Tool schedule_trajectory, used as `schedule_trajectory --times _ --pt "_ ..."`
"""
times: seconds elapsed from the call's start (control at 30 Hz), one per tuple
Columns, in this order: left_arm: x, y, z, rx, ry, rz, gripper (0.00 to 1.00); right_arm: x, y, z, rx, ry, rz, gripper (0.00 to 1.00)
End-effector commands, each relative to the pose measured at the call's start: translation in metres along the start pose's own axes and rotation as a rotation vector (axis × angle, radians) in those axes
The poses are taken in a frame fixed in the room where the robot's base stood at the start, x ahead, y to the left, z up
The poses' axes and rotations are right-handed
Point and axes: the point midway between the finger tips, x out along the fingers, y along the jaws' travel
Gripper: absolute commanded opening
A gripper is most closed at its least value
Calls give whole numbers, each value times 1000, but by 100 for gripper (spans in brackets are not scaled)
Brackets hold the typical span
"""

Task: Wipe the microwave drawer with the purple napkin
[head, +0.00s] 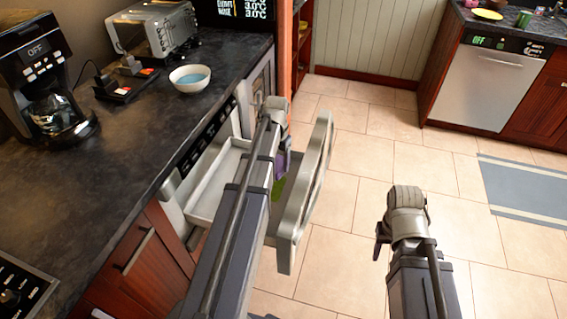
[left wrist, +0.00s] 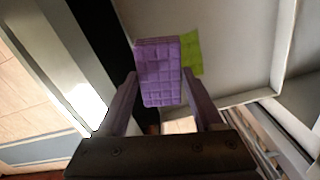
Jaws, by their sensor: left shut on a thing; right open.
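The microwave drawer stands pulled out from under the counter, with its pale inside (head: 215,182) and its thick front panel (head: 312,190) showing. My left gripper (left wrist: 160,98) is over the drawer, just behind the front panel, and is shut on the purple napkin (left wrist: 158,70). The napkin shows as a small purple patch in the head view (head: 283,164), largely hidden by my left arm. In the left wrist view the drawer's pale inside (left wrist: 235,50) lies behind the napkin; contact is unclear. My right gripper (head: 380,240) is open and empty over the floor, right of the drawer.
A green patterned piece (left wrist: 192,54) shows beside the napkin against the drawer's inside. A bowl (head: 190,78), toaster oven (head: 155,30) and coffee maker (head: 40,75) stand on the left counter (head: 120,150).

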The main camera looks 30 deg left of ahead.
Motion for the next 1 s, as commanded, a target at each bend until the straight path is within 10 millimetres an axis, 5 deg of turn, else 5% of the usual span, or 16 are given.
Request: schedule_trajectory --times 0.03,0.4,0.63,1.0 --pt "26 -4 1 -102 0 0 23 26 -2 -2 0 0 0 50" --pt "101 -26 7 -818 0 0 23 100 -10 -6 0 0 0 50" --pt "120 -33 9 -1052 0 0 23 119 -11 -7 0 0 0 50" --pt "124 -35 10 -1108 0 0 23 124 -12 -7 0 0 0 50"
